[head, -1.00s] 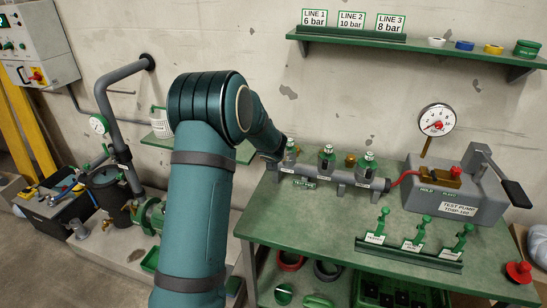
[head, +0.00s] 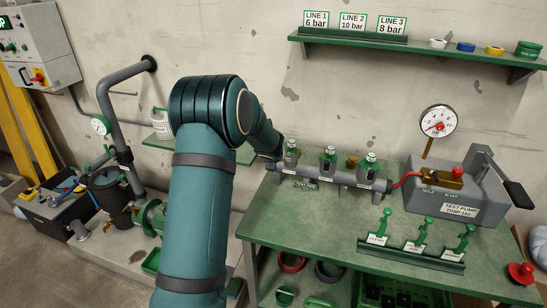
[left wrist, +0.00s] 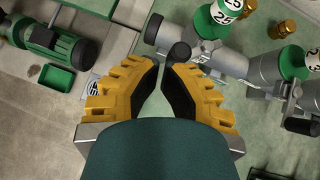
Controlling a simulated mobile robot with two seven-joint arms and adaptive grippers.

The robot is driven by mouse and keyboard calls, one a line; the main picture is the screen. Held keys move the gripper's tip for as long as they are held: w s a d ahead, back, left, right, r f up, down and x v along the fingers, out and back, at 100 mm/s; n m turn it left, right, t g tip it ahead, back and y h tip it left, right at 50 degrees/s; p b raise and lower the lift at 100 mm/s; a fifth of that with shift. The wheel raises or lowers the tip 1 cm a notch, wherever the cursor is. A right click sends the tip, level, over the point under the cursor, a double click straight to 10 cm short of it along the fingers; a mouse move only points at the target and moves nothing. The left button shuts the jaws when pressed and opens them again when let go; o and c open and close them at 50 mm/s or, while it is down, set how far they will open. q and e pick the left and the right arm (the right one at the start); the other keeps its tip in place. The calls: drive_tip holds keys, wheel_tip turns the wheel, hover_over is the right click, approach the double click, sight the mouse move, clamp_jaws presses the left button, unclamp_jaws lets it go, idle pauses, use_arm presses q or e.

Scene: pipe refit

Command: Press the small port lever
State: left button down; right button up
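A grey test pipe (head: 340,178) with several upright green-topped ports lies along the back of the green bench. In the left wrist view, the nearest port (left wrist: 222,15) carries a label that seems to read 25. A short black-ended lever (left wrist: 179,53) sticks out at its foot; it seems to be the small port lever. My left gripper (left wrist: 160,66) has its yellow fingers together at the tips, with nothing between them. The tips are just short of the lever in the picture; I cannot tell whether they touch. In the head view, my arm hides most of the gripper. My right gripper is out of view.
A further port with its own black lever (left wrist: 298,125) stands to the right. The test pump (head: 465,195) with its gauge (head: 437,121) is on the bench's right. A rack of green-handled tools (head: 412,252) stands in front. The bench between them is clear.

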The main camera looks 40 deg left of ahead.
use_arm(q)
drive_tip(key=shift+a+m+t+h, duration=0.3)
drive_tip(key=shift+m+h, duration=0.3)
drive_tip(key=shift+m, duration=0.3)
drive_tip(key=shift+w+a+m+t+h, duration=0.2)
drive_tip(key=shift+a+m+t+h, duration=0.1)
drive_tip(key=shift+m+h, duration=0.4)
drive_tip(key=shift+w+a+m+h+p, duration=0.3)
drive_tip(key=shift+a+m+h, duration=0.3)
drive_tip(key=shift+m, duration=0.4)
idle(1.4)
drive_tip(key=shift+w+a+m+h+p, duration=0.35)
drive_tip(key=shift+a+m+h+p, duration=0.1)
drive_tip(key=shift+m+h, duration=0.45)
idle(0.7)
drive_tip(key=shift+w, duration=0.1)
idle(0.4)
drive_tip(key=shift+w+d, duration=0.45)
drive_tip(key=shift+d, duration=0.2)
